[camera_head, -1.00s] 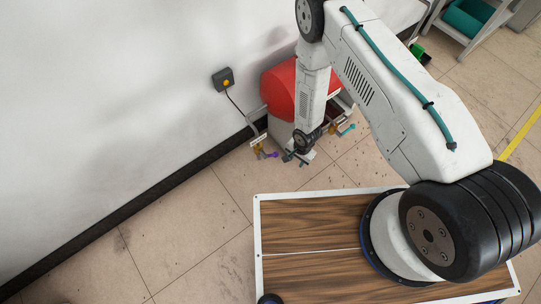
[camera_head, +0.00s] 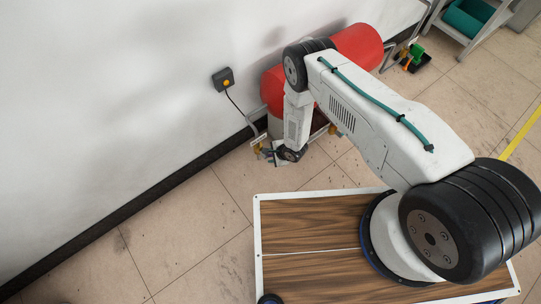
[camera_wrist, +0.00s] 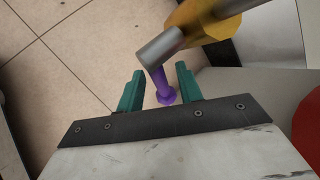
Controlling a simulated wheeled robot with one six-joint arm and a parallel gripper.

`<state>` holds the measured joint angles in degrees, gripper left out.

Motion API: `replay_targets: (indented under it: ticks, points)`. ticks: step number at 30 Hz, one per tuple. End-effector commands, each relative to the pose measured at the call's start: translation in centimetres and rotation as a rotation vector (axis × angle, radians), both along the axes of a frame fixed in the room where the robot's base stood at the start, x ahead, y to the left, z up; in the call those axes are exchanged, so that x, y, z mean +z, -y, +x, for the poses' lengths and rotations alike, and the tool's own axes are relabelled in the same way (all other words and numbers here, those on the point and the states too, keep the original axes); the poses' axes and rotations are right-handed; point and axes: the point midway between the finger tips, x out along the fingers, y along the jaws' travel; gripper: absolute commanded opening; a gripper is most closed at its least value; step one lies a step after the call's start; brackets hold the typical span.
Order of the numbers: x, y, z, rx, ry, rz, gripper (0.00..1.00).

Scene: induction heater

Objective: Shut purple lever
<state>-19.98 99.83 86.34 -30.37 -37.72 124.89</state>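The purple lever (camera_wrist: 163,88) shows in the wrist view, hanging down from the end of a grey metal stem on a yellow valve body (camera_wrist: 205,20). My gripper (camera_wrist: 157,85) has its two teal fingers apart, one on each side of the purple lever. A gap shows between the lever and the left finger; the lever's knob end is close to the right finger. In the head view my gripper (camera_head: 274,154) is low by the wall, beside the yellow valve (camera_head: 257,148), and the purple lever is hidden there.
A red tank (camera_head: 356,48) lies on its side along the wall behind my arm. A grey box with a yellow button (camera_head: 223,79) is on the wall, with a cable running down. A green and orange item (camera_head: 414,55) stands at right. The tiled floor at left is clear.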

Motion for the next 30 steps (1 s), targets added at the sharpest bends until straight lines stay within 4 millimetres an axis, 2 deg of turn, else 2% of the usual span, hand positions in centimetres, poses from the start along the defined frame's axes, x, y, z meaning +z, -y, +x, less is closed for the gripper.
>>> replay_targets:
  ticks: [3,11,12,15,25,30]
  points:
    - [-0.6,-0.3,0.2,0.002,0.0,-0.001,0.36]
    - [-0.7,-0.4,0.2,0.001,0.0,-0.002,0.36]
    - [-0.7,-0.4,0.2,0.001,0.0,-0.002,0.25]
    - [-0.7,-0.4,0.2,0.001,0.0,-0.002,0.0]
    - [-0.6,-0.1,0.4,-0.004,0.013,-0.02,0.0]
    - [-0.3,1.0,0.8,-0.02,0.053,-0.08,0.0]
